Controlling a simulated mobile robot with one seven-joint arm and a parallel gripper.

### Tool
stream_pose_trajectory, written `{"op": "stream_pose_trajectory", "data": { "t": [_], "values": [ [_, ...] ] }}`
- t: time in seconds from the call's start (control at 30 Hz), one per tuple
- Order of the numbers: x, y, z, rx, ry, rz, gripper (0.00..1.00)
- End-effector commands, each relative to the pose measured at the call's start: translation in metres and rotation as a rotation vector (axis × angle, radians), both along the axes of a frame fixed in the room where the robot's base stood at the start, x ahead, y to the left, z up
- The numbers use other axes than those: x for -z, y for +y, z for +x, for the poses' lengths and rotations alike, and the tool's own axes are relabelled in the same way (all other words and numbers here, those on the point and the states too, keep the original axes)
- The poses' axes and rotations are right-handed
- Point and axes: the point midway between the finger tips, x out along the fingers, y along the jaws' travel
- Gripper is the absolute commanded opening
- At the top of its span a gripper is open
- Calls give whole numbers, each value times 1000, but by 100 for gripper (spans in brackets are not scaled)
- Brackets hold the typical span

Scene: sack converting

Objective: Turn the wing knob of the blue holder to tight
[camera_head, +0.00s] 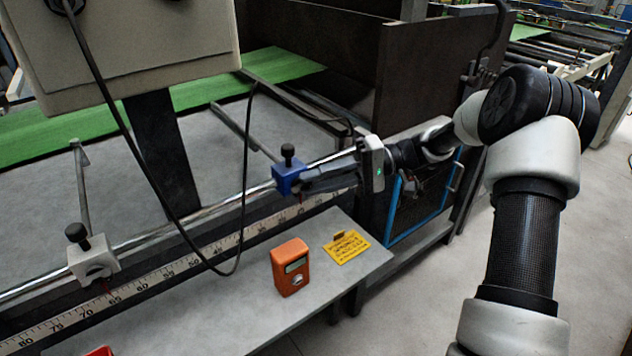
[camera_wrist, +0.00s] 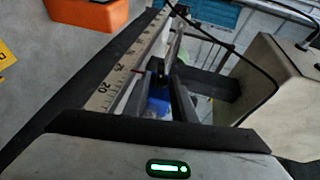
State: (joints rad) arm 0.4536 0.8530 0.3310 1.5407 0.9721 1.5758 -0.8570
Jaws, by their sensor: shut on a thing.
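The blue holder (camera_head: 288,180) sits on the shiny rail above the scale. Its black wing knob (camera_head: 288,152) stands upright on top, clear above my fingers. My gripper (camera_head: 306,181) reaches in from the right, its fingers at the holder's body. In the wrist view, blue of the holder (camera_wrist: 158,101) shows between the dark fingers of my gripper (camera_wrist: 159,92), which are shut on it. The fingers hide part of the holder. I cannot tell from the knob's look whether it is tight or loose.
A white holder (camera_head: 94,259) with a black knob sits further left on the rail. An orange device (camera_head: 290,267) and a yellow card (camera_head: 346,247) lie on the grey shelf (camera_head: 225,310). A black cable (camera_head: 150,165) hangs from the beige box (camera_head: 130,45) in front of the rail.

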Motion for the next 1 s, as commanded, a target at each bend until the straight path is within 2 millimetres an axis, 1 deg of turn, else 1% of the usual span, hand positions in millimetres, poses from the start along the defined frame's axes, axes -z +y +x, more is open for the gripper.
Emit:
{"op": "stream_pose_trajectory", "data": {
  "t": [0.03,0.2,0.4,0.97,1.0],
  "values": [
    [3,0,0,-1,19,30,1],
    [5,0,0,-2,70,104,1],
    [7,0,0,-2,105,155,1],
    [7,1,-1,-4,119,175,1],
    [7,1,-1,-4,119,174,29]
  ]
}}
